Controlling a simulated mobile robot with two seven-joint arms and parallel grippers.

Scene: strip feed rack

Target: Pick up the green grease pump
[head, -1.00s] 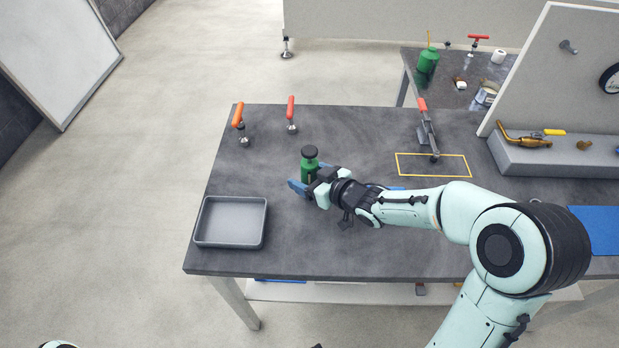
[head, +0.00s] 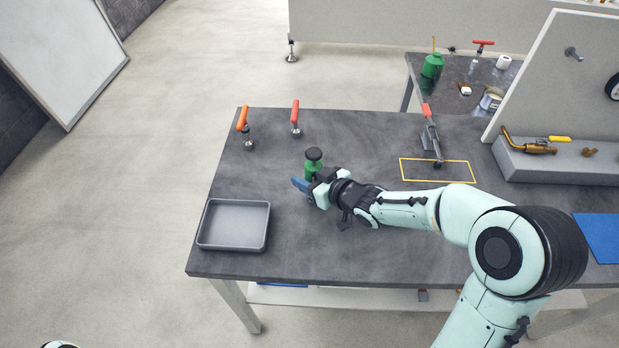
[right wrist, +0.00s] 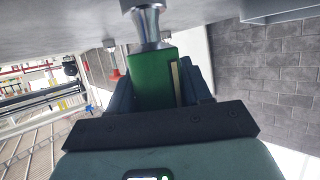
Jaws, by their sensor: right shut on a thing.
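The green grease pump (head: 311,165) stands upright near the middle left of the dark workbench, with a black cap on top. My right gripper (head: 307,184) reaches in from the right and is shut on its green body. In the right wrist view the green body (right wrist: 152,80) sits between the blue-grey fingers of the gripper (right wrist: 160,90). A shiny silver part of the pump (right wrist: 147,25) shows toward the grey surface. I cannot tell whether the pump touches the bench. My left gripper is not in view.
A grey tray (head: 233,247) lies at the bench's front left. Two clamps with orange (head: 243,120) and red (head: 295,115) handles stand behind the pump. A yellow outlined rectangle (head: 402,168) holds part of another clamp. Another green can (head: 432,66) is on the back table.

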